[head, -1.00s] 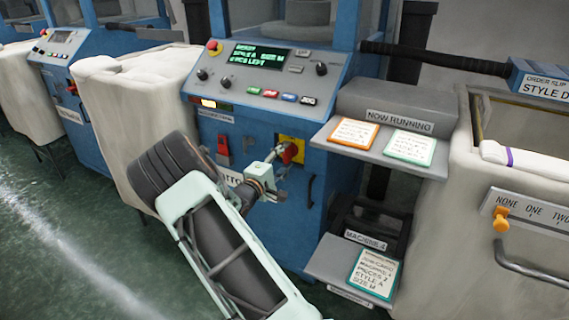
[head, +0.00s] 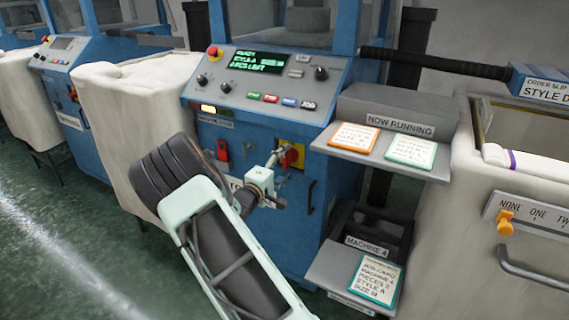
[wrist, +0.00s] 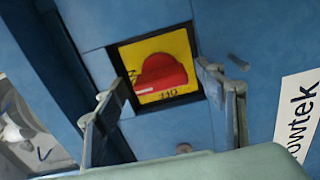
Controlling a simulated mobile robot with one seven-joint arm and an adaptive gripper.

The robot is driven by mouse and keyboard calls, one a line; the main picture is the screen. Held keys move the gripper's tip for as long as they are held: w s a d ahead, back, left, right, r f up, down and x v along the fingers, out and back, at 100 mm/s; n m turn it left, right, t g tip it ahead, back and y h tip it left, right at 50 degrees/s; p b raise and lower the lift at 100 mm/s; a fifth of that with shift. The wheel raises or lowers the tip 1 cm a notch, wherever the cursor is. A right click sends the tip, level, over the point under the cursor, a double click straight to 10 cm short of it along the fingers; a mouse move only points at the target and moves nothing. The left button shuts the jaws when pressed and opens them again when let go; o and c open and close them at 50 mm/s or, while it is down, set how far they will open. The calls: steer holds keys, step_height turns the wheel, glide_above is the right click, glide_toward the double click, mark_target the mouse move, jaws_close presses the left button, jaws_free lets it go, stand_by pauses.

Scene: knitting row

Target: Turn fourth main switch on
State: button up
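The main switch is a red rotary knob (head: 291,154) on a yellow plate, on the blue front of the machine behind the "Machine 4" tray. In the wrist view the red knob (wrist: 165,72) sits on the yellow plate (wrist: 130,57) in a dark frame. Its lower edge looks flat, and small print on the plate is too blurred to read. My gripper (head: 277,168) is just in front of the switch. In the wrist view my gripper (wrist: 160,85) is open, one finger each side of the knob, with no visible contact. The head view partly hides the knob behind a finger.
A red switch-like part (head: 222,150) is left of the main switch. A black handle (head: 311,194) is below right. The control panel (head: 225,88) with a lit display (head: 259,62) is above. Grey shelves with cards (head: 345,161) jut out at right. A cream bin (head: 118,115) stands left.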

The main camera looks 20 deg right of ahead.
steer(key=v, duration=1.2)
stand_by(0.3)
